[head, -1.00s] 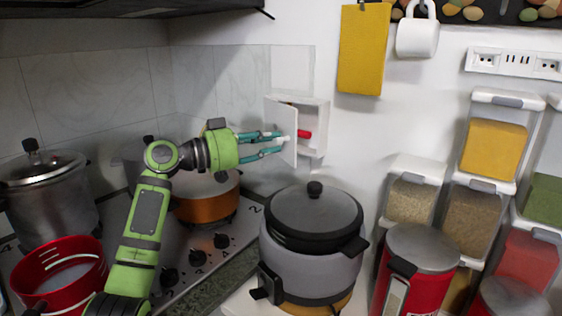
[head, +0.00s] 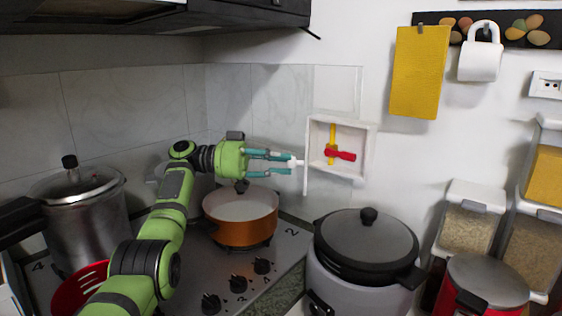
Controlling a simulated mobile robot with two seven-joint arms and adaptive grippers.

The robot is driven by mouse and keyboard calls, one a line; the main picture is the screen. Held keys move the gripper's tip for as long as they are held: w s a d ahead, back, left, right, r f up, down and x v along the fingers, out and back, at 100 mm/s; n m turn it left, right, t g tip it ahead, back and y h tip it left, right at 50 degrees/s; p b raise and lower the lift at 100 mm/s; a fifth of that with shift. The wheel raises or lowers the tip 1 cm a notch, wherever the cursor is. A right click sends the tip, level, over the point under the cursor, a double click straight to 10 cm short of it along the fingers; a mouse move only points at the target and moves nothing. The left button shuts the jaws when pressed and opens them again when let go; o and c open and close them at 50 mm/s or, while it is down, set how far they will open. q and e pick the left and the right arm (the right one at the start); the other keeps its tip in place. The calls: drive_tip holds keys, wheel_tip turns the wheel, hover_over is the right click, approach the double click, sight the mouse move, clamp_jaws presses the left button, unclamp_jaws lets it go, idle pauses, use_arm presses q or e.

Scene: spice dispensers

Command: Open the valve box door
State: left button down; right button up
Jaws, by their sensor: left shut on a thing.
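The white valve box (head: 370,150) is fixed to the wall right of the stove. Its door (head: 306,165) is hinged on the left and stands open, seen nearly edge-on. Inside the box are a yellow pipe (head: 332,140) and a red valve handle (head: 341,155). My left gripper (head: 292,161) is shut on the door's small white knob (head: 296,162), left of the box. My right gripper is not in view.
An orange pot (head: 240,232) stands on the stove below my left gripper. A grey cooker with a dark lid (head: 366,245) stands below the box. A steel pressure cooker (head: 85,215) and a red colander (head: 78,290) are at left. A range hood (head: 150,15) hangs above.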

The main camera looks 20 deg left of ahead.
use_arm(q)
drive_tip(key=shift+a+f, duration=0.1)
drive_tip(key=shift+f, duration=0.1)
drive_tip(key=c, duration=1.1)
unclamp_jaws()
drive_tip(key=shift+o, duration=0.2)
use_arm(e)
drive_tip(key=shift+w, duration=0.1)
use_arm(q)
drive_tip(key=shift+r, duration=0.15)
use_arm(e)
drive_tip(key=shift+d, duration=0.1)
